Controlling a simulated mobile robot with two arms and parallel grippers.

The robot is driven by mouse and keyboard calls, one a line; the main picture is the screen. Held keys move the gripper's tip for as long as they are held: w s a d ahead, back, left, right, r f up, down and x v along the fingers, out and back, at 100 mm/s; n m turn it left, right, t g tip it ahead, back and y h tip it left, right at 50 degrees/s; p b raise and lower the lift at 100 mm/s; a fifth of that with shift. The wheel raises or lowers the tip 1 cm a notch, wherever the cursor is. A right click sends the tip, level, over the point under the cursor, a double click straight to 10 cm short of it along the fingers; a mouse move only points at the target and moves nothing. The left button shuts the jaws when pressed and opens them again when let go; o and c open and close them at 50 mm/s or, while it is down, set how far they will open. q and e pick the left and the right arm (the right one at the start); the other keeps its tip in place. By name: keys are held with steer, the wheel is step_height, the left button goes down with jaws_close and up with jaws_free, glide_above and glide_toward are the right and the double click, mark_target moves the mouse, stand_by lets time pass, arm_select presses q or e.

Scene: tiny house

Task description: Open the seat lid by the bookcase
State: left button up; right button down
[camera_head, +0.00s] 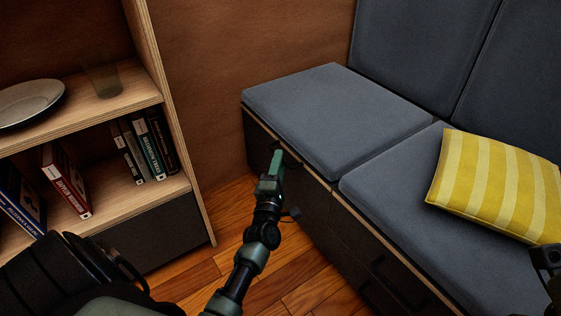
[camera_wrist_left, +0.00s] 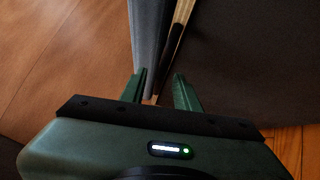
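The seat by the bookcase has a grey cushion (camera_head: 335,115) on a lid with a thin wooden edge, above a dark front. The lid lies flat and looks closed. My left gripper (camera_head: 276,160) is at the lid's front edge, near its left end. In the left wrist view, the left gripper's green fingers (camera_wrist_left: 160,78) are apart. The grey cushion side (camera_wrist_left: 148,40) and the lid's wooden edge (camera_wrist_left: 181,20) run down between them in the picture. I cannot tell whether the fingers touch the lid.
The bookcase (camera_head: 172,122) stands at left with books (camera_head: 147,145), a plate (camera_head: 28,101) and a glass (camera_head: 103,80). A second grey seat (camera_head: 425,185) adjoins at right with a yellow striped pillow (camera_head: 495,185). Wooden floor (camera_head: 228,205) lies between bookcase and seat.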

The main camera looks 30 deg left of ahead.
arm_select(q)
steer(key=shift+x, duration=1)
jaws_close()
stand_by(0.7)
